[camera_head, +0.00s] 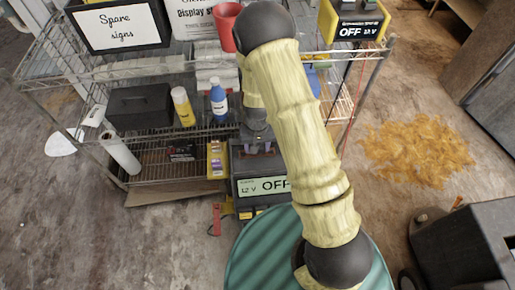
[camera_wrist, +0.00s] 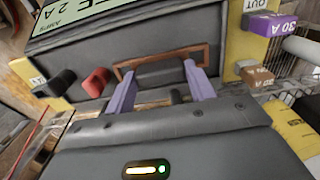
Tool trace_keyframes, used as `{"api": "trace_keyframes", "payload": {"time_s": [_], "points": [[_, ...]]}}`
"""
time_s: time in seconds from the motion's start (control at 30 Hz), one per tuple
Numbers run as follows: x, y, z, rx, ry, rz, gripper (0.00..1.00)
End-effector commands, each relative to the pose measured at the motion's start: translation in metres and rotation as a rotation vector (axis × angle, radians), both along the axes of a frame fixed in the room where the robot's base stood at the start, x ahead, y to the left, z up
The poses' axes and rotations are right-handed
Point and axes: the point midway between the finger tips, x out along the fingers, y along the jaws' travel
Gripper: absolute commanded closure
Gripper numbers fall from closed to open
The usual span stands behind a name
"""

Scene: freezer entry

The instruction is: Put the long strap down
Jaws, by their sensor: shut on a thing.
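My gripper (camera_wrist: 158,78) has two pale purple fingers, shut on a dark grey bar between their tips. This bar appears to be the long strap (camera_wrist: 160,73), though its full shape and ends do not show clearly. It is in front of a copper-brown rectangular frame on the dark face of the power box (camera_wrist: 95,45); I cannot tell whether it touches the frame. In the head view my gripper (camera_head: 258,147) is at the top of the power box (camera_head: 243,160), whose display reads "12 V OFF". My arm hides part of the box, and the strap cannot be made out there.
In the wrist view, a red knob (camera_wrist: 96,82) and a black knob (camera_wrist: 55,83) stick out left of my fingers; a purple 30 A block (camera_wrist: 262,24) is at right. A wire shelf (camera_head: 160,175) holds bottles and a black toolbox (camera_head: 140,106). A green ribbed round top (camera_head: 262,255) is in front.

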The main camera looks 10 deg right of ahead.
Motion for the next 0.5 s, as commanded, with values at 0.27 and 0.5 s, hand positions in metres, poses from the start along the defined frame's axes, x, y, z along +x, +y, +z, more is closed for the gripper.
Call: {"api": "trace_keyframes", "payload": {"time_s": [0.27,0.5], "points": [[0.000,0.000,-0.019,0.000,-0.001,0.001,0.71],[0.000,0.000,-0.022,0.000,-0.001,0.000,0.71]]}}
